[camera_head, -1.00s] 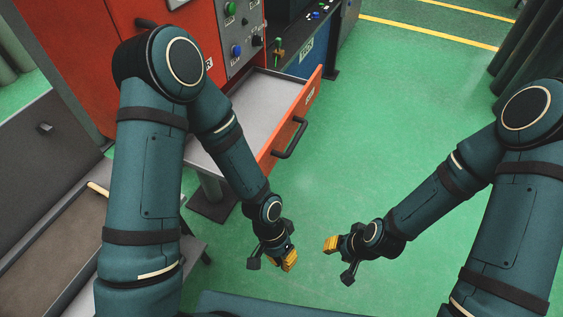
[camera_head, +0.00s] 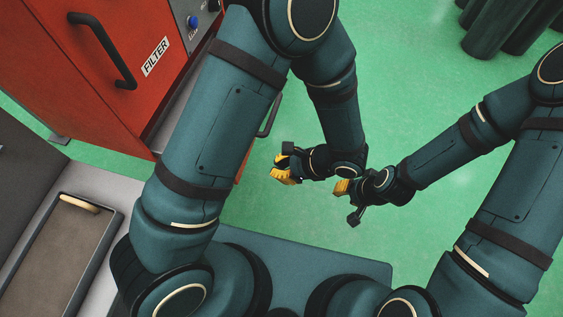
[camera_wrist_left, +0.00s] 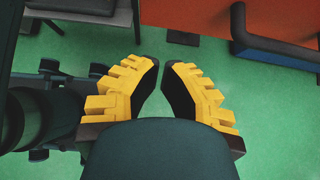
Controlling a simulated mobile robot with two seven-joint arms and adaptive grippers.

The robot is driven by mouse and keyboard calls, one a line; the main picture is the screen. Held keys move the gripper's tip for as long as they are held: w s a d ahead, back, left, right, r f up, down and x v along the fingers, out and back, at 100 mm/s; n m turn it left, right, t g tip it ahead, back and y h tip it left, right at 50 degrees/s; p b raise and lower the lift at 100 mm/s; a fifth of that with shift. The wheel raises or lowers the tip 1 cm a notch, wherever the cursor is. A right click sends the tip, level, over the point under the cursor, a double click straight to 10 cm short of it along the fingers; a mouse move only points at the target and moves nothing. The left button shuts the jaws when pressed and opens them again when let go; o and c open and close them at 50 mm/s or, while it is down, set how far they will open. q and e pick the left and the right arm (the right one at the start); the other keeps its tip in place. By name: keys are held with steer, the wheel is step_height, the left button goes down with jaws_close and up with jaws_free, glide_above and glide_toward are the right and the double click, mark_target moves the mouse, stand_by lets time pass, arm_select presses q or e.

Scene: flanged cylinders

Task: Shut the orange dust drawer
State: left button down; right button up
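The orange dust drawer stands open from the red-orange cabinet (camera_head: 75,75), mostly hidden behind my left arm in the head view. Part of its grey inside (camera_head: 174,118) shows left of the arm, and its dark handle (camera_head: 270,118) shows right of it. In the left wrist view, an orange face (camera_wrist_left: 215,15) with a dark handle bar (camera_wrist_left: 275,50) fills the top right. My left gripper (camera_head: 283,172) is empty, its fingertips almost together, below the handle in the picture and apart from it. My right gripper (camera_head: 342,188) is close beside it; its finger gap is unclear.
The cabinet carries a FILTER label (camera_head: 155,57) and an upper black handle (camera_head: 105,50). A grey bench with a brown-bottomed tray (camera_head: 62,250) is at lower left. Dark cylinders (camera_head: 505,25) stand at top right. Green floor (camera_head: 410,90) is open between.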

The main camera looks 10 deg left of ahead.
arm_select(q)
steer(key=a+f, duration=0.4)
steer(key=a, duration=0.5)
steer(key=shift+w+f, duration=0.2)
arm_select(e)
steer(key=shift+f, duration=0.3)
arm_select(q)
steer(key=shift+w+a, duration=0.1)
arm_select(e)
steer(key=shift+s+a, duration=0.1)
steer(key=shift+s, duration=0.05)
